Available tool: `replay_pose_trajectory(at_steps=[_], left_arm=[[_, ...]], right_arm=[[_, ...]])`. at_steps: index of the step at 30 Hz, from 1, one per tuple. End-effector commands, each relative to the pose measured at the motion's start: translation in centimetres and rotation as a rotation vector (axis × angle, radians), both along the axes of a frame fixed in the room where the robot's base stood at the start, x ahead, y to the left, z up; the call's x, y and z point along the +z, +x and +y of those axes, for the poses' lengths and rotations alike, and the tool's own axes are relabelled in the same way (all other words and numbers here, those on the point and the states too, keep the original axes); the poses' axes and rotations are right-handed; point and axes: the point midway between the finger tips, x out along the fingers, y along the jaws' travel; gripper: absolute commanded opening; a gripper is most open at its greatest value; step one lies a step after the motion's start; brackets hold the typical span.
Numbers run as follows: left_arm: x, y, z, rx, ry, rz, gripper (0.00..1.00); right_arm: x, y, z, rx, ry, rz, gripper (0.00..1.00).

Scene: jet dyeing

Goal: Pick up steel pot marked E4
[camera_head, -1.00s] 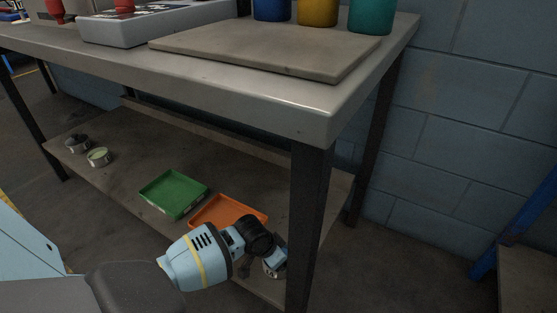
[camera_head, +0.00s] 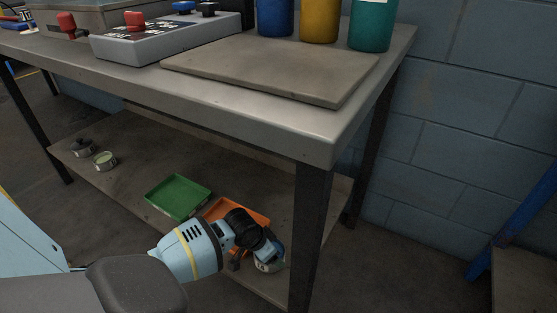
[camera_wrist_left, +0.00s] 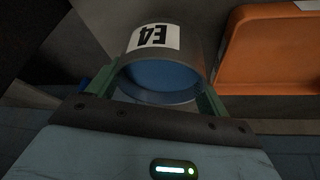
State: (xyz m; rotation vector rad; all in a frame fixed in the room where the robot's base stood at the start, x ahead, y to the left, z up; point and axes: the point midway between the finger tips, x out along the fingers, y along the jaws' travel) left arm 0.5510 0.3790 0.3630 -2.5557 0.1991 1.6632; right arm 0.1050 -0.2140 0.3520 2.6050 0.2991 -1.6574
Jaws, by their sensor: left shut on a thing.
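The steel pot marked E4 (camera_wrist_left: 190,50) fills the middle of the left wrist view. Its white label shows black E4 upside down, and its inside looks blue. My left gripper (camera_wrist_left: 157,88) is shut on it, with one green finger on each side. In the head view, my left arm reaches under the table, and the gripper (camera_head: 271,252) with the pot (camera_head: 267,267) is by the lower shelf's front right, near the table leg. I cannot tell whether the pot touches the shelf. My right gripper is not in view.
The orange tray (camera_head: 252,212) is just behind my left gripper, with the green tray (camera_head: 178,196) to its left. Two small pots (camera_head: 105,161) stand at the shelf's far left. The tabletop (camera_head: 300,118) overhangs the shelf, and a dark leg (camera_head: 309,235) stands right of the gripper.

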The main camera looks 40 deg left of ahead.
Motion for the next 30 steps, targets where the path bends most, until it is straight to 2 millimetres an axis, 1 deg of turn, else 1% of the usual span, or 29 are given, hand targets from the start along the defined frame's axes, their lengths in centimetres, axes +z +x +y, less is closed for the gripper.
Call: replay_pose_trajectory(at_steps=[1,9,15,21,30], left_arm=[[0.5,-0.5,1.1,0.002,0.003,-0.005,0.40],[1.1,-4.0,6.6,0.002,0.003,-0.006,0.40],[1.3,-5.7,9.3,0.001,0.001,-0.005,0.40],[1.4,-6.5,10.5,-0.001,-0.001,-0.006,0.40],[1.4,-6.6,10.7,-0.001,-0.001,-0.006,0.40]], right_arm=[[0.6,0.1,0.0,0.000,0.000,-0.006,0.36],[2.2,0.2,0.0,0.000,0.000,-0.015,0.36],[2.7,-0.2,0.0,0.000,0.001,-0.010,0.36],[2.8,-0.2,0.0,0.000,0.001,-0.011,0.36],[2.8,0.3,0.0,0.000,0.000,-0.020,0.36]])
